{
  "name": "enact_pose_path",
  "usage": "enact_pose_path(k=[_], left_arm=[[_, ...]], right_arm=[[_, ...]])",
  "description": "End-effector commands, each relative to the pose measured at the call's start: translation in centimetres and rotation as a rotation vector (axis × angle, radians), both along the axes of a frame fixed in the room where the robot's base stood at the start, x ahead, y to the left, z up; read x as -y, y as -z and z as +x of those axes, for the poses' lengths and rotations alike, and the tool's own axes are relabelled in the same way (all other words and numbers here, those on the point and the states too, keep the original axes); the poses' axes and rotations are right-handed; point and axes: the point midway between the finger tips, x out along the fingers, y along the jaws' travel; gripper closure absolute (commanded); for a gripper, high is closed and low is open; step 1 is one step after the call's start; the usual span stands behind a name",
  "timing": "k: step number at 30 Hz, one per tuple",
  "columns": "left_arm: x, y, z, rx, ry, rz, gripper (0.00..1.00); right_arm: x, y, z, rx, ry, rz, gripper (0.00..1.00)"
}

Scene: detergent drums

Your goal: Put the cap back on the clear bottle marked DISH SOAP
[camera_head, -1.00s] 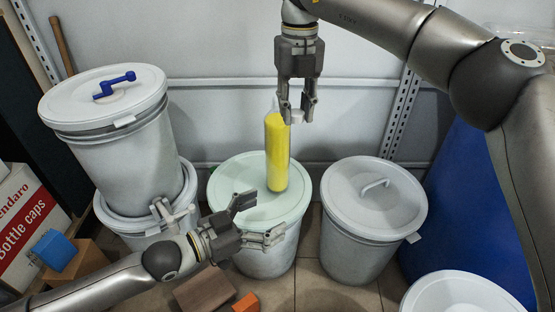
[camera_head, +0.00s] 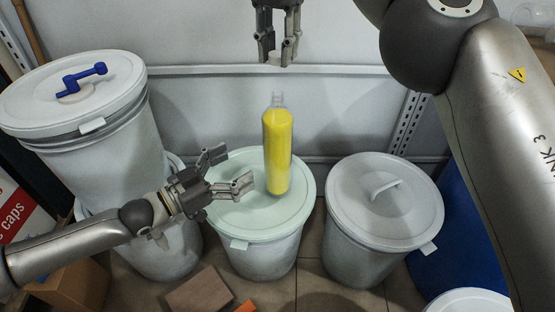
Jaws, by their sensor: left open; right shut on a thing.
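The clear bottle (camera_head: 278,150) with yellow liquid stands upright on the pale green lid of the middle drum; its clear neck at the top is bare. No marking on it can be read from here. My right gripper (camera_head: 276,52) points down above the bottle and is shut on a small whitish cap (camera_head: 275,58). The cap is apart from the neck, with a clear gap below it. My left gripper (camera_head: 224,171) is open and empty, left of the bottle, over the left part of the green lid, its fingers not touching the bottle.
The middle drum (camera_head: 265,250) stands between a grey-lidded drum (camera_head: 385,200) with a handle and a stacked pair of drums (camera_head: 105,150) at left, topped by a blue crank (camera_head: 85,76). A brown block (camera_head: 199,292) lies on the floor. A wall rail (camera_head: 330,70) runs behind.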

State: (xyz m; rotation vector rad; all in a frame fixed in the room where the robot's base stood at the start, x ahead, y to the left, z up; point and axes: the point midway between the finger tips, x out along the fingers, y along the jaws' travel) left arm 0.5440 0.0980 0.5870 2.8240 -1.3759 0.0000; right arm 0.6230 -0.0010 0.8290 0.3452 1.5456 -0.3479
Motion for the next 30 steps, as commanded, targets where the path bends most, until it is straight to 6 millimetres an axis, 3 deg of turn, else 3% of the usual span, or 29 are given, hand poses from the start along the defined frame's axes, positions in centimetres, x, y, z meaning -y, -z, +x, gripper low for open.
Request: enact_pose_path(k=[8,21,30], left_arm=[[1.4,-0.1,1.1,0.002,0.001,-0.004,0.1],[7.4,-0.1,5.7,0.001,0.002,-0.001,0.1],[9.4,0.0,7.3,0.0,0.001,0.0,0.1]], right_arm=[[0.0,0.0,0.0,0.0,-0.001,0.0,0.78],[0.0,0.0,0.0,0.0,-0.002,0.0,0.78],[0.0,0.0,0.0,0.0,-0.001,0.0,0.78]])
